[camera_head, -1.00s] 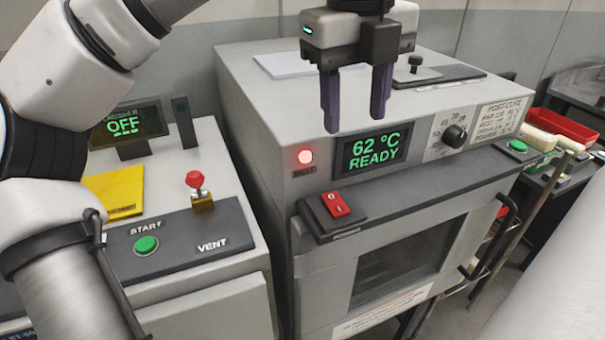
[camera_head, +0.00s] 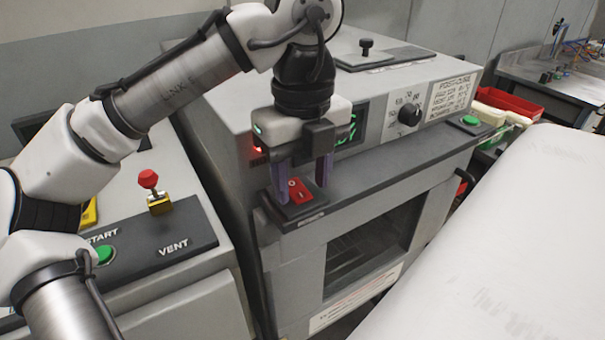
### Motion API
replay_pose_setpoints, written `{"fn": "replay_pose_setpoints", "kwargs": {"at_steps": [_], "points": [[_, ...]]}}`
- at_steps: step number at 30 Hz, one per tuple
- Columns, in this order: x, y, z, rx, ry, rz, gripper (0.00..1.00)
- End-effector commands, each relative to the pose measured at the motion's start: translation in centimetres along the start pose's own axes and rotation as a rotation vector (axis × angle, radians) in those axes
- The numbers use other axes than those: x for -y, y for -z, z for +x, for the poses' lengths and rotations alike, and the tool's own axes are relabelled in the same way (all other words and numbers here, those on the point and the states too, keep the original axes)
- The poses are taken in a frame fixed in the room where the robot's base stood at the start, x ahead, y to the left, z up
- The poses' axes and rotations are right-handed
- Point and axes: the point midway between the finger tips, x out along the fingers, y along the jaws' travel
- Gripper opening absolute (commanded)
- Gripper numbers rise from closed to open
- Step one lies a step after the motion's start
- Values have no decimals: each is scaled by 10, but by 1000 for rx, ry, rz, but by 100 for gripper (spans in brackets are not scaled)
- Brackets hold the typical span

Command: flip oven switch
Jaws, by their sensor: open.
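The oven (camera_head: 390,172) is a grey box with a dark window in its front door. Its red rocker switch (camera_head: 299,190) sits on a dark plate (camera_head: 306,210) at the left end of the front ledge. My gripper (camera_head: 302,194) is open, pointing down, with its two purple fingers on either side of the switch. The fingertips are at about the height of the plate; I cannot tell whether they touch it.
To the left stands a unit with a green START button (camera_head: 106,254) and a red-topped VENT lever (camera_head: 149,180). A black dial (camera_head: 410,115) and a green button (camera_head: 470,120) are to the right on the oven. A red bin (camera_head: 510,102) stands behind at right.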

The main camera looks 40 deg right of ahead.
Motion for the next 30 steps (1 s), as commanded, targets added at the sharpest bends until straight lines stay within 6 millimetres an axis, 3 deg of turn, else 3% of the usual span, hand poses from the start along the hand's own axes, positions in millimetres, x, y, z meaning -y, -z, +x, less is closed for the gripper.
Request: {"fn": "replay_pose_setpoints", "kwargs": {"at_steps": [13,23,30], "points": [[0,0,9,0,0,0,46],[0,0,9,0,0,0,3],[0,-2,2,-57,1,-1,3]]}}
